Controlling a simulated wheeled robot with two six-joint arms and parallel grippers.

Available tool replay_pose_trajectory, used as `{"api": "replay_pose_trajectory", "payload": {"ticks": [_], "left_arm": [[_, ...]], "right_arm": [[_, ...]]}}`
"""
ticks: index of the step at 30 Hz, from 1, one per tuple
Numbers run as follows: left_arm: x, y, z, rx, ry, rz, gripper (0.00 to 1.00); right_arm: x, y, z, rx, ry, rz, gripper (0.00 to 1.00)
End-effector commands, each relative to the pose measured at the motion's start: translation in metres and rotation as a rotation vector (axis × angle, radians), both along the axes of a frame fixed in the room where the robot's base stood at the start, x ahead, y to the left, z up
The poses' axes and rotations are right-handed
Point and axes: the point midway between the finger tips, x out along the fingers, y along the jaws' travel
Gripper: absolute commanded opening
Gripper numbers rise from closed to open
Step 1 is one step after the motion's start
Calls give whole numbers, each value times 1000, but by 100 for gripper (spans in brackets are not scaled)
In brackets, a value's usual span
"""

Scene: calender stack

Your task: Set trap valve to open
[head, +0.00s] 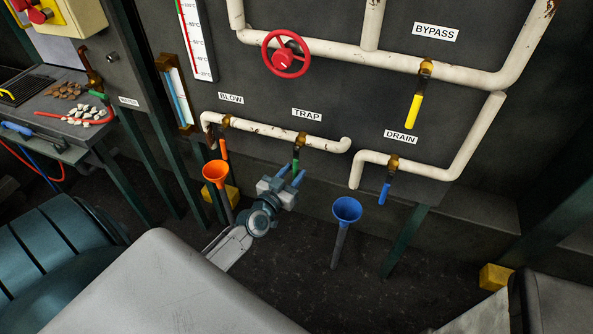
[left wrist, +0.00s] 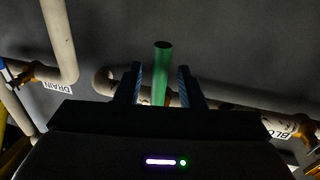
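The trap valve's green handle (head: 296,158) hangs down from its brass body on the pipe under the TRAP label (head: 307,114). My left gripper (head: 291,175) is just below and around the handle's lower part, its blue-grey fingers pointing up. In the left wrist view the green handle (left wrist: 162,75) stands between the two fingers (left wrist: 160,85), with a gap visible on each side, so the gripper is open. The lower end of the handle is partly hidden by the gripper. My right gripper is not in view.
The orange BLOW handle (head: 224,149) hangs to the left, above an orange funnel (head: 215,173). The blue DRAIN handle (head: 384,193) hangs to the right, near a blue funnel (head: 346,210). A yellow BYPASS handle (head: 413,110) and red wheel (head: 286,54) are higher up.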

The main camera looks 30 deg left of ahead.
Motion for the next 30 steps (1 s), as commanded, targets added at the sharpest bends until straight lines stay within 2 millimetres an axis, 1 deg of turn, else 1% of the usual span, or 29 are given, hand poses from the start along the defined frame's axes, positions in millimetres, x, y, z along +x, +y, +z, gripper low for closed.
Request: {"api": "replay_pose_trajectory", "payload": {"ticks": [1, 5, 14, 15, 20, 21, 30], "left_arm": [[6, 0, -1, 0, 0, 0, 35], [16, 1, -1, -1, 1, 0, 35], [19, 1, -1, -1, 2, -1, 35], [19, 1, -1, -1, 2, -1, 33], [19, 1, -1, -1, 1, 0, 2], [19, 1, -1, -1, 1, -1, 0], [19, 0, -1, -11, -1, 0, 0]], "right_arm": [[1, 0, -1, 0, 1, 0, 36], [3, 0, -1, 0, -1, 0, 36], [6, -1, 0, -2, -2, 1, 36], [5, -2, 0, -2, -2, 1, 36], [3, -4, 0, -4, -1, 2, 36], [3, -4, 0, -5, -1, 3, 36], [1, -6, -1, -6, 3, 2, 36]]}}
